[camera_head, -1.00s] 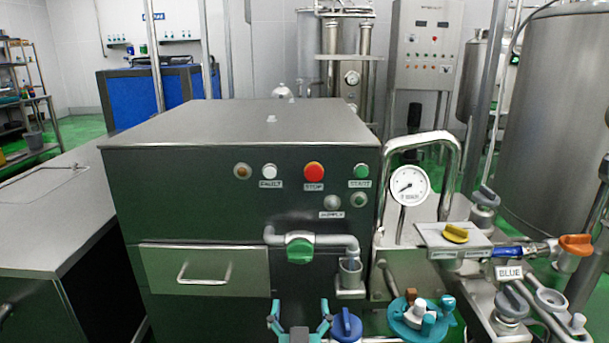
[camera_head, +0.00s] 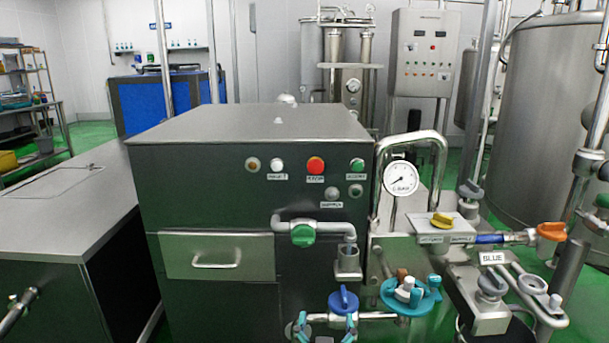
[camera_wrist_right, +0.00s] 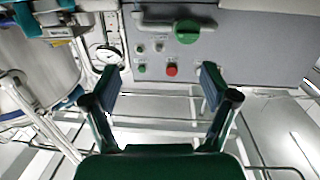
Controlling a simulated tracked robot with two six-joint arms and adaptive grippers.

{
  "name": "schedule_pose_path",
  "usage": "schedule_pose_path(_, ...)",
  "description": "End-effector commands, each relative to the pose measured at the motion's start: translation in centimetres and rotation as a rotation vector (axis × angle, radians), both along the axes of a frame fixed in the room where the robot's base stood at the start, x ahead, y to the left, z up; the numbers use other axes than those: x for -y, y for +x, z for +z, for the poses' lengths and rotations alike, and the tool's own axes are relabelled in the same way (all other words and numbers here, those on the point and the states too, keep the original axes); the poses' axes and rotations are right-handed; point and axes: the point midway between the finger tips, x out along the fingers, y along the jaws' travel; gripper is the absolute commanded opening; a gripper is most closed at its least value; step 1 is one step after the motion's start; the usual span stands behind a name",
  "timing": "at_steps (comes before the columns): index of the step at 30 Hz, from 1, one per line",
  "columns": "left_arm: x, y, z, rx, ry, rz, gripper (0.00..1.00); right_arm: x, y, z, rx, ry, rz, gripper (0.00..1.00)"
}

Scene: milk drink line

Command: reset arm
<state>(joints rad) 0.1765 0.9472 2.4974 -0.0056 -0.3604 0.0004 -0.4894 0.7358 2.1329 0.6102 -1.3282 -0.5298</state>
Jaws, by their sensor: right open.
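My right gripper (camera_head: 326,325) shows at the bottom edge of the head view, in front of the dark machine cabinet (camera_head: 220,306). Its teal fingers are apart and nothing is between them. In the right wrist view my right gripper (camera_wrist_right: 161,88) is open and empty, with the cabinet's button panel upside down beyond it. A blue valve knob (camera_head: 343,300) is just above the gripper in the head view; I cannot tell if they touch.
A green-handled tap (camera_head: 303,235) sticks out of the cabinet front above a metal cup (camera_head: 348,262). To the right are a teal round fitting (camera_head: 411,294), a gauge (camera_head: 401,178), a yellow knob (camera_head: 441,220) and an orange-handled valve (camera_head: 551,231). A steel counter (camera_head: 60,215) is at left.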

Motion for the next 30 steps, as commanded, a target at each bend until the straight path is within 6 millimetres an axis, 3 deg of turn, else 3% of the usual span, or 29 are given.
schedule_pose_path(8, 0.0, -0.1, 0.0, -0.001, 0.0, 0.0, 0.4, 7.3, 0.6, -6.1, -0.118, -0.035, -0.107, 0.85)
schedule_pose_path(11, 0.0, -0.1, 0.0, -0.001, 0.0, 0.0, 0.4, 10.1, 0.1, -9.9, -0.205, -0.045, -0.122, 0.85)
schedule_pose_path(14, 0.0, -0.1, 0.0, -0.001, 0.0, 0.0, 0.4, 13.0, -1.6, -15.4, -0.346, -0.028, -0.117, 0.85)
schedule_pose_path(18, 0.0, -0.1, 0.0, -0.001, 0.0, 0.0, 0.4, 15.4, -7.0, -24.4, -0.622, 0.073, -0.065, 0.85)
schedule_pose_path(21, 0.0, -0.1, 0.0, -0.001, 0.0, 0.0, 0.4, 15.0, -12.2, -29.3, -0.825, 0.178, -0.007, 0.85)
schedule_pose_path(25, 0.0, -0.1, 0.0, -0.001, 0.0, 0.0, 0.4, 13.0, -18.7, -32.9, -1.055, 0.304, 0.068, 0.85)
schedule_pose_path(30, 0.0, -0.1, 0.0, -0.001, 0.0, 0.0, 0.4, 9.5, -25.5, -34.0, -1.299, 0.41, 0.172, 0.85)
